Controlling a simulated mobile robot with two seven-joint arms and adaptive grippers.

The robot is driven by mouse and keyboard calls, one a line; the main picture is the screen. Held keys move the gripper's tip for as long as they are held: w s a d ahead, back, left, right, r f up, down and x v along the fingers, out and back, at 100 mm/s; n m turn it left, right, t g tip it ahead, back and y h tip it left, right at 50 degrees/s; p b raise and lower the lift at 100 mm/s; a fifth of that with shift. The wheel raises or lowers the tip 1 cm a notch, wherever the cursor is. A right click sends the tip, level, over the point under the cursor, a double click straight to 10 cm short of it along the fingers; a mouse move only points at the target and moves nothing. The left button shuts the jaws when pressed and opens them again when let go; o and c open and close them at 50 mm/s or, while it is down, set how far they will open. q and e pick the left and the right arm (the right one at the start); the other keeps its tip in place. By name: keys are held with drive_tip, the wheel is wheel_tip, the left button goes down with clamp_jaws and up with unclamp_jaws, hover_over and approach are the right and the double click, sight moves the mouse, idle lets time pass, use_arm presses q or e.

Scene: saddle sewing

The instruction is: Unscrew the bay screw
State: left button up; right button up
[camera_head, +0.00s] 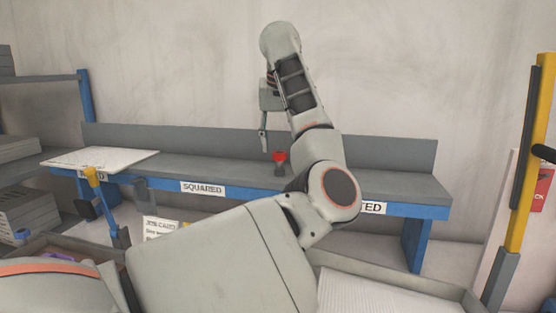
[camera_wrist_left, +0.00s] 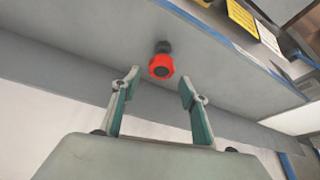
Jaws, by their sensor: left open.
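The bay screw has a red head (camera_head: 279,156) on a dark stem and stands on the grey bench top, in the middle of the head view. The wrist view shows its red head (camera_wrist_left: 161,67) just beyond my fingertips, roughly centred between them, with a dark part behind it. My left gripper (camera_head: 263,145) hangs down from the raised arm, close to the left of the screw in the head view. Its two fingers (camera_wrist_left: 159,82) are apart with nothing between them. My right gripper is not in view.
The bench (camera_head: 385,180) has a blue front edge with a "SQUARED" label (camera_head: 203,188). A pale board (camera_head: 100,160) lies on its left end. A yellow post (camera_head: 530,155) stands at the right. The bench top around the screw looks clear.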

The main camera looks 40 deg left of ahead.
sight(281, 153)
use_arm(q)
drive_tip(key=shift+f, duration=0.1)
drive_tip(key=shift+f+b, duration=1.55)
drive_tip(key=shift+f, duration=0.95)
drive_tip(key=shift+r, duration=0.1)
drive_tip(key=shift+c, duration=0.7)
drive_tip(key=c, duration=1)
drive_tip(key=shift+n+g, duration=0.3)
drive_tip(key=shift+n, duration=0.5)
drive_tip(key=shift+c, duration=0.2)
drive_tip(key=shift+n+g+y, duration=0.3)
drive_tip(key=shift+n+y, duration=0.1)
drive_tip(key=shift+n, duration=0.5)
